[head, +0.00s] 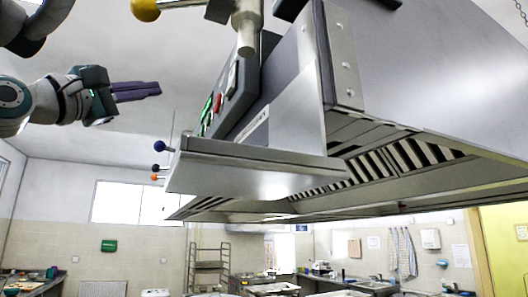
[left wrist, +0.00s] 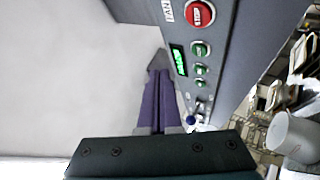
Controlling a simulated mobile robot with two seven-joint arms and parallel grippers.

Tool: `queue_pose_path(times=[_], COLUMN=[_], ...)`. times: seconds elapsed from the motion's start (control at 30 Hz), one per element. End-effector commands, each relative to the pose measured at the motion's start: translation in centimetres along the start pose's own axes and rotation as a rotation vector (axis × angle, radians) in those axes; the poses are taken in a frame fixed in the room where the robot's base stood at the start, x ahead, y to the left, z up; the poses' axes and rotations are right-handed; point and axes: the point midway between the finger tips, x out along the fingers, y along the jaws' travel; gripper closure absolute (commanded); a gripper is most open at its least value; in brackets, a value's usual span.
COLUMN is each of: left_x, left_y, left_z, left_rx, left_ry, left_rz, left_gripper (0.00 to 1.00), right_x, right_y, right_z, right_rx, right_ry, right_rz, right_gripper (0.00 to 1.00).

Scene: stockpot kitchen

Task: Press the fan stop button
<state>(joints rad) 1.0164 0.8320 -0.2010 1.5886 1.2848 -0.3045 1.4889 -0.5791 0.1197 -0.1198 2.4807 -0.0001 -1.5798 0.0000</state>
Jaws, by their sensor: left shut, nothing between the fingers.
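The red fan stop button (left wrist: 200,13), marked STOP, sits on a dark control panel (left wrist: 222,62) beside a label that reads FAN. My right gripper cannot be made out.
Green buttons (left wrist: 200,49) and a lit green display (left wrist: 179,61) share the panel. The large steel hood (head: 430,80) fills the right of the head view. Knobbed levers, one with a yellow ball (head: 145,9), stick out near it. Left of the panel is open air.

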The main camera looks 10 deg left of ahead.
Motion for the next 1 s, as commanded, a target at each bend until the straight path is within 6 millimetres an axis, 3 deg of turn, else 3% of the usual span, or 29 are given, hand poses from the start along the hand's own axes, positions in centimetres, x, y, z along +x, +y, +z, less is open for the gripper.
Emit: queue_pose_path(times=[0.33, 0.73, 1.0], left_x=[0.6, 4.4, 5.9], left_y=[-0.3, -2.8, -4.3], left_z=[0.3, 3.1, 4.2], left_rx=[0.001, -0.002, 0.002], left_ry=[0.0, -0.001, 0.0], left_rz=[-0.003, -0.004, -0.003], left_gripper=[1.0, 1.0, 1.0], right_x=[-0.6, -4.0, -4.8], right_y=[0.0, 0.1, 0.2], right_z=[-0.1, -1.2, -1.4], right_rx=[-0.001, -0.001, -0.001], right_ry=[-0.003, -0.004, -0.003], right_rz=[-0.001, 0.0, 0.0], right_gripper=[0.5, 0.5, 0.5])
